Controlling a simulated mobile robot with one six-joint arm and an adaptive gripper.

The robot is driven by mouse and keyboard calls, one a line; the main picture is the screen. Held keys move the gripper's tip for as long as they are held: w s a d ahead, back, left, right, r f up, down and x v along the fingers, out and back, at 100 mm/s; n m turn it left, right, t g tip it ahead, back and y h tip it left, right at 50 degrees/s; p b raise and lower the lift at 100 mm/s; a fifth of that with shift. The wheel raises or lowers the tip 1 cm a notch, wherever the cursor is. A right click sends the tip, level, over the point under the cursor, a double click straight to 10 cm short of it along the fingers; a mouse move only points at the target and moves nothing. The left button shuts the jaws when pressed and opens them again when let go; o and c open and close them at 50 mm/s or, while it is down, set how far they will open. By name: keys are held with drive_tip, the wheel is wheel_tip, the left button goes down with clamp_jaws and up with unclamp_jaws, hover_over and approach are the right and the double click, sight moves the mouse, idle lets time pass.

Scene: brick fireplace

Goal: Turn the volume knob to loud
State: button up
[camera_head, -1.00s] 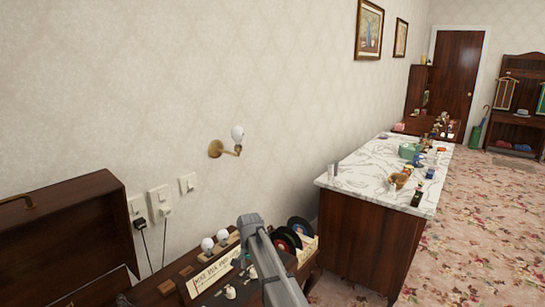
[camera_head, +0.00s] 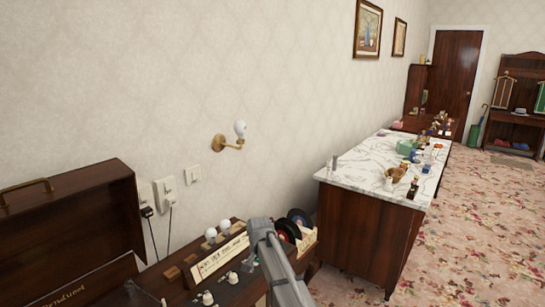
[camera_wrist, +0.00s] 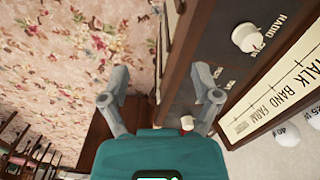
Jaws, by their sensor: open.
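A dark wooden radio with a pale dial strip (camera_head: 220,258) stands on the cabinet by the wall; the strip also shows in the wrist view (camera_wrist: 270,100). Its panel has white knobs (camera_head: 233,277). In the wrist view, a large white knob (camera_wrist: 247,38) sits by the "RADIO" lettering, up and right of my gripper. A small white-and-red control (camera_wrist: 187,122) shows low between the fingers. Which one is the volume knob cannot be read. My gripper (camera_wrist: 161,88) is open, its fingers spread and apparently holding nothing. In the head view my arm hides part of the radio.
An open brown case lid (camera_head: 70,225) stands left of the radio. Records (camera_head: 298,225) in a holder are right of it. Bulbs (camera_head: 224,227) sit behind the dial. A marble-topped cabinet (camera_head: 345,180) stands farther right. Floral carpet (camera_head: 470,230) is open at right.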

drive_tip(key=s+d+f+n+b, duration=0.2)
drive_tip(key=s+d+f+b, duration=0.25)
drive_tip(key=s+d, duration=0.7)
drive_tip(key=s+d+f+n+b, duration=0.3)
drive_tip(key=s+d+f+b, duration=0.15)
drive_tip(key=s+d, duration=0.7)
wheel_tip(320, 180, up, 18)
drive_tip(key=a+p, duration=0.2)
drive_tip(key=p, duration=1.6)
drive_tip(key=shift+s+r+p, duration=0.2)
drive_tip(key=shift+s+p, duration=0.15)
drive_tip(key=shift+p, duration=0.05)
